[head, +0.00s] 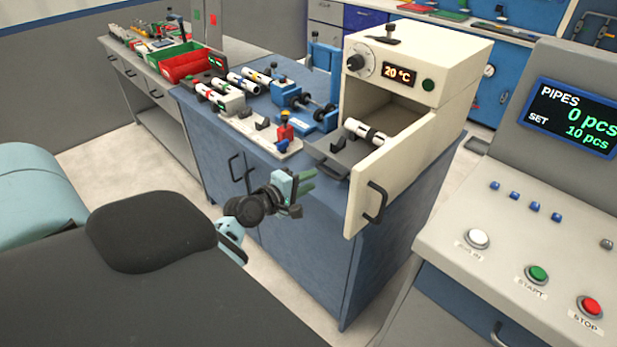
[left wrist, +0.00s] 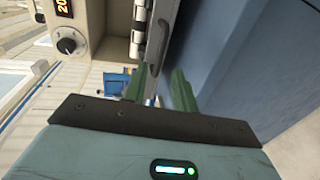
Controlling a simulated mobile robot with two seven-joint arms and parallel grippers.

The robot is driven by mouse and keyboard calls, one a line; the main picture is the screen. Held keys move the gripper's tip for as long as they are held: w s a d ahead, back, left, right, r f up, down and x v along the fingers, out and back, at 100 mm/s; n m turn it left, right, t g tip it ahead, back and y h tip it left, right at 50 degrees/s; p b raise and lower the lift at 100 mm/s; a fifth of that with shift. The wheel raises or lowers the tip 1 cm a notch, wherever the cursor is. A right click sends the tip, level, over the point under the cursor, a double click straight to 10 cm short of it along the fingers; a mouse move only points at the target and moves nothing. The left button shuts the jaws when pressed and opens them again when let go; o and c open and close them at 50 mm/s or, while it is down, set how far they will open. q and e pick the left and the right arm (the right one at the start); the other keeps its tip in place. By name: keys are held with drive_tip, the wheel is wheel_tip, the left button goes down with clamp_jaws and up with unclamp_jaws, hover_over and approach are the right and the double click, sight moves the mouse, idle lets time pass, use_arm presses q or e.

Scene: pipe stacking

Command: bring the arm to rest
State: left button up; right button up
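My left gripper (head: 305,182) hangs in front of the blue workbench (head: 290,225), left of the oven door (head: 385,180). Its two green fingers are apart with nothing seen between them, and they also show in the left wrist view (left wrist: 158,88). The cream oven (head: 455,75) reads 20 °C and its door stands open. A white and black pipe (head: 366,131) lies at the oven's mouth on a grey tray (head: 338,158). My right gripper is out of view.
A red bin (head: 185,65), several pipes (head: 245,83) and a blue fixture (head: 290,95) stand on the bench. A control console (head: 520,215) reading 0 pcs is at the right. Floor shows left of the bench.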

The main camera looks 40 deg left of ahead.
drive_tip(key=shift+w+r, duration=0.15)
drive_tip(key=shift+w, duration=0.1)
